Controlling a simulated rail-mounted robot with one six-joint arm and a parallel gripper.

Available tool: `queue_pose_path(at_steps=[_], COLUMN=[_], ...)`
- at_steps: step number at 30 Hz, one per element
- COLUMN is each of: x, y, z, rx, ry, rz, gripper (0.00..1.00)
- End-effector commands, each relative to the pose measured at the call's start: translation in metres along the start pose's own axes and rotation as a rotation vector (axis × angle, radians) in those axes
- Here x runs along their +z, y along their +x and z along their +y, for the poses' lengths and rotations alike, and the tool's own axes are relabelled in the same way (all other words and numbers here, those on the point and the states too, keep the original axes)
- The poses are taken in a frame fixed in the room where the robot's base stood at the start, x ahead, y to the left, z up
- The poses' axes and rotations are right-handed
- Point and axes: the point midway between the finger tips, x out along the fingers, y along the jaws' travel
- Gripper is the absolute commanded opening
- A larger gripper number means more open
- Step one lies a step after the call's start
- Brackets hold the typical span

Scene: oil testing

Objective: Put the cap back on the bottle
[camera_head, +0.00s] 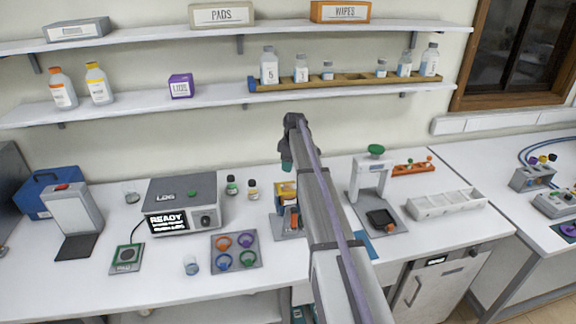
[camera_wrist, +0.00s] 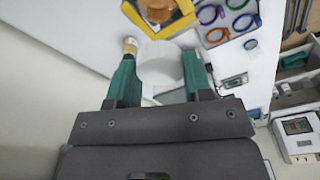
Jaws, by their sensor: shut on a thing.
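My gripper (camera_wrist: 160,82) has its two teal fingers shut on a white round cap (camera_wrist: 160,64). In the head view, my gripper (camera_head: 287,160) is raised above the back of the bench, and the cap is hidden there. An amber round thing, which looks like the bottle (camera_wrist: 158,10), sits in a yellow holder (camera_wrist: 183,24) at the top of the wrist view. The yellow holder also shows in the head view (camera_head: 284,187), partly behind my arm. The cap is apart from the bottle. The bottle's opening cannot be made out clearly.
Two small bottles (camera_head: 231,185) (camera_head: 253,190) stand left of the yellow holder. A grey tester reading READY (camera_head: 184,203) and a mat with coloured rings (camera_head: 236,251) are further left. A grey stand (camera_head: 370,185) is right of my arm. Shelves (camera_head: 225,104) run along the wall behind.

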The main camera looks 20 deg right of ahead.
Motion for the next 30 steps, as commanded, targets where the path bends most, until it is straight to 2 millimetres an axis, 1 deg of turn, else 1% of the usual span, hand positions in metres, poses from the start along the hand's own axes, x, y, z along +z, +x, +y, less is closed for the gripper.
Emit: queue_pose_path(at_steps=[5,12,17,21,30], x=[0.002,0.005,0.007,0.008,0.007], y=[0.014,0.044,0.06,0.064,0.062], z=[0.0,-0.001,-0.001,-0.001,-0.001], rx=[0.0,0.0,0.0,0.0,0.0], ry=[-0.001,-0.001,-0.001,-0.001,-0.001], rz=[0.0,0.0,0.0,0.0,0.0], gripper=[0.24,0.24,0.24,0.24,0.24])
